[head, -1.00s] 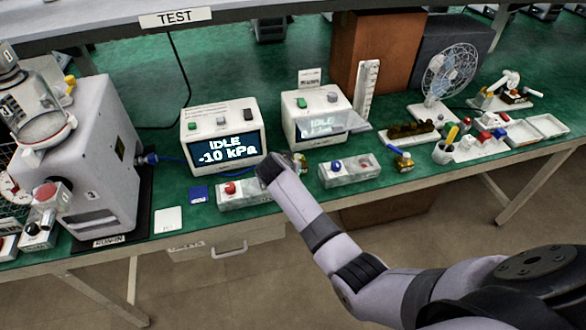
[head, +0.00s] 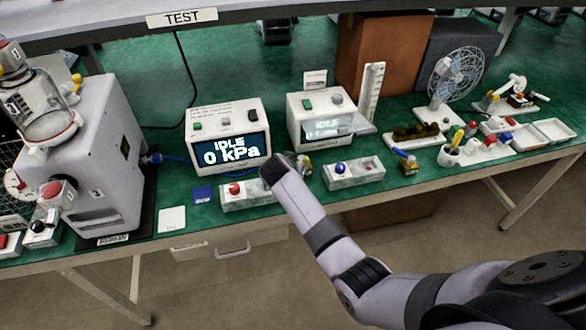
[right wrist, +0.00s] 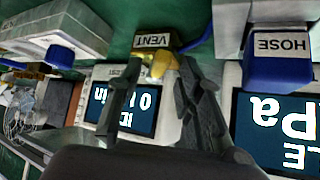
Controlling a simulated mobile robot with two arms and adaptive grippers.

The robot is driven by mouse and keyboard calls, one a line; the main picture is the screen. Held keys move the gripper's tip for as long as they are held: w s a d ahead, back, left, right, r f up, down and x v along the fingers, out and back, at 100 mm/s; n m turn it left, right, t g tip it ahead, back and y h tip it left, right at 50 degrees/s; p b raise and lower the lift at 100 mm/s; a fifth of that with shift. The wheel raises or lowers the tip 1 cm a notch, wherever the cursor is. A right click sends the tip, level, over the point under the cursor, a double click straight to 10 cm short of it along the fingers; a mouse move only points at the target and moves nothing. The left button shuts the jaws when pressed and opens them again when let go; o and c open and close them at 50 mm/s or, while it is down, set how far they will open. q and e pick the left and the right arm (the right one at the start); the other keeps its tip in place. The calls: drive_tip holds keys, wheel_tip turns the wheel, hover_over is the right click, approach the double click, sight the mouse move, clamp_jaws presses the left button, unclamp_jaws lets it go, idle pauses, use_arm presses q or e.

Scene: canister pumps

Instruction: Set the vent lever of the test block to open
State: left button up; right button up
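The test unit (head: 228,130) stands under the TEST sign, and its screen reads IDLE 0 kPa. My right arm reaches to the bench just right of this screen; in the head view its wrist hides the gripper and most of the vent block. In the right wrist view the block labelled VENT (right wrist: 153,40) shows with its yellow lever (right wrist: 161,64). My right gripper (right wrist: 162,72) has its two fingers apart, one on each side of the lever; I see no clear grip on it. The lever's exact angle is hard to read. My left gripper is not in view.
A blue block labelled HOSE (right wrist: 281,58) is beside the vent block in the right wrist view. Grey trays with a red knob (head: 235,188) and a blue knob (head: 341,169) lie along the front edge. A second unit (head: 318,118) stands to the right.

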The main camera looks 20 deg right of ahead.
drive_tip(key=v, duration=1.1)
drive_tip(key=shift+s+r, duration=0.15)
drive_tip(key=shift+r, duration=0.1)
drive_tip(key=shift+a, duration=0.1)
